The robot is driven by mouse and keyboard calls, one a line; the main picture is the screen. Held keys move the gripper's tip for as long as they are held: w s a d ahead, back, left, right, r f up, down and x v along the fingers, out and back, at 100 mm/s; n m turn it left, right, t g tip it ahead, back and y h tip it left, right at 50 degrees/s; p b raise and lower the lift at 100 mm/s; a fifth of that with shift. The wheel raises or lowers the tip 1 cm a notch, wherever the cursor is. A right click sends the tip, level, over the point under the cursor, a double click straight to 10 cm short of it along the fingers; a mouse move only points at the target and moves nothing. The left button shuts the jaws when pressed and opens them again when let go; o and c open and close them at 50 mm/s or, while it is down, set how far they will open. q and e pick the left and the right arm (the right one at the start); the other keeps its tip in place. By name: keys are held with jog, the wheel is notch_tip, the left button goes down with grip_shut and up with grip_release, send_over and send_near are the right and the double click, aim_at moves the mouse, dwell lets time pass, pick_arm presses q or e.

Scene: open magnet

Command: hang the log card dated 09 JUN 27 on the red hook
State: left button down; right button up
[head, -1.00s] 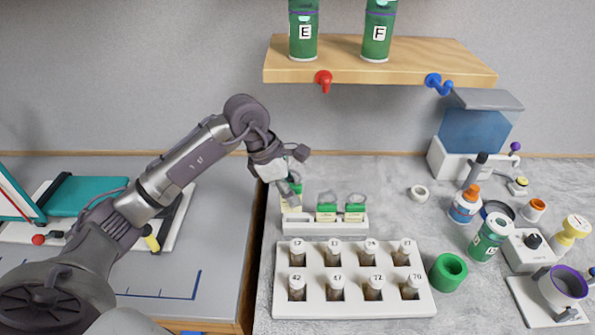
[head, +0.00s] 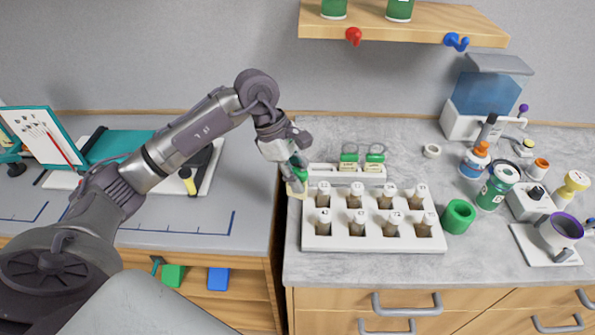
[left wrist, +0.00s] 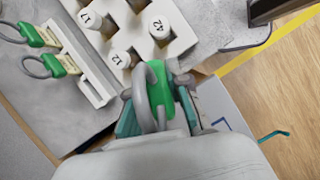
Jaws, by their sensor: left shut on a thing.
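My left gripper (head: 296,172) is shut on a log card (head: 295,191) with a green top and a grey ring. It holds the card beside the left end of the white card rack (head: 322,170), near the bench's left edge. In the left wrist view the held card's green top (left wrist: 160,92) sits between the fingers, ring side up. Its date cannot be read. Two other log cards (head: 348,162) (head: 374,162) stand in the rack, their dates too small to read. The red hook (head: 353,36) hangs under the shelf's front edge, empty. My right gripper is not in view.
A blue hook (head: 457,41) is farther right on the wooden shelf (head: 430,25). A white vial block (head: 372,243) with several numbered vials stands close in front of the rack. The bench behind the rack is clear.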

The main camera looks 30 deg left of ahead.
pick_arm(q)
jog(key=s+d+m+g+y, duration=0.4)
jog(key=s+m, duration=0.7)
jog(key=m, duration=0.8)
jog(key=shift+s+d+g, duration=0.25)
jog(key=shift+g, duration=0.15)
jog(key=shift+f, duration=0.15)
